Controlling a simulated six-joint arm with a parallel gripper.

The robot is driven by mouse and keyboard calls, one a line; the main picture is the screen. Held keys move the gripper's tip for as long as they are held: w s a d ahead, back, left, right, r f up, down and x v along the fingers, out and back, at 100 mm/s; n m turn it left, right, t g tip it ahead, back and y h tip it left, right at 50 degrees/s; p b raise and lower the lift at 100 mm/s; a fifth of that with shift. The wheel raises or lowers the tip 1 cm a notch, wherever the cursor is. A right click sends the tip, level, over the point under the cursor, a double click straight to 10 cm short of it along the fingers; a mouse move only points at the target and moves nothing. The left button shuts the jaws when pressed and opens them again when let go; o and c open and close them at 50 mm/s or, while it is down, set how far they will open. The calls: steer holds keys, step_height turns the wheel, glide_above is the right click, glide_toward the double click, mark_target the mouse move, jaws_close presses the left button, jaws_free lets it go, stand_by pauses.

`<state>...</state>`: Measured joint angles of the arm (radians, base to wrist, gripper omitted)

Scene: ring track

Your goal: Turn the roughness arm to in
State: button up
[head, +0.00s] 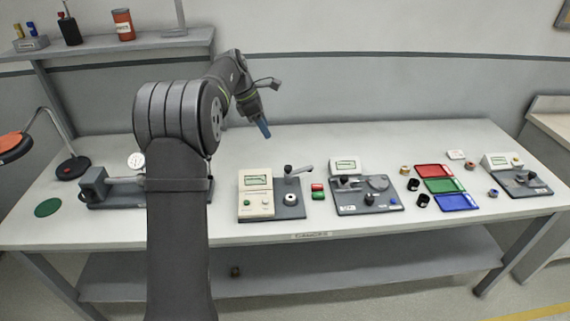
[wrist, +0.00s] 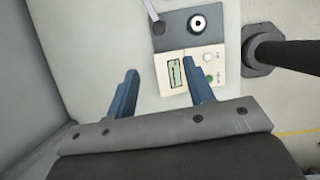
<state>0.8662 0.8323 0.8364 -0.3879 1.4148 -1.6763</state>
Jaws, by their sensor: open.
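A swing arm on a dark post (head: 289,170), which I take for the roughness arm, stands on the plate of the left-centre station. Its pale lever (head: 302,169) points right in the head view, away from the white ring with a dark centre (head: 291,199). In the wrist view the post and lever (wrist: 153,12) are at the top edge, partly cut off, beside the ring (wrist: 198,23). No label on the arm is readable. My gripper (head: 264,127) is open and empty, high above the bench and behind the station; its blue fingers also show in the wrist view (wrist: 160,68).
The station's cream display box (head: 256,194) stands left of the post. Red and green blocks (head: 318,191) lie close on its right. Another instrument plate (head: 366,195) and coloured trays (head: 440,185) stand further right. The bench behind the station is clear.

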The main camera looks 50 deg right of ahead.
mark_target(287, 167)
steer(key=x, duration=1.7)
steer(key=shift+d+f, duration=0.1)
steer(key=shift+f, duration=0.05)
jaws_close()
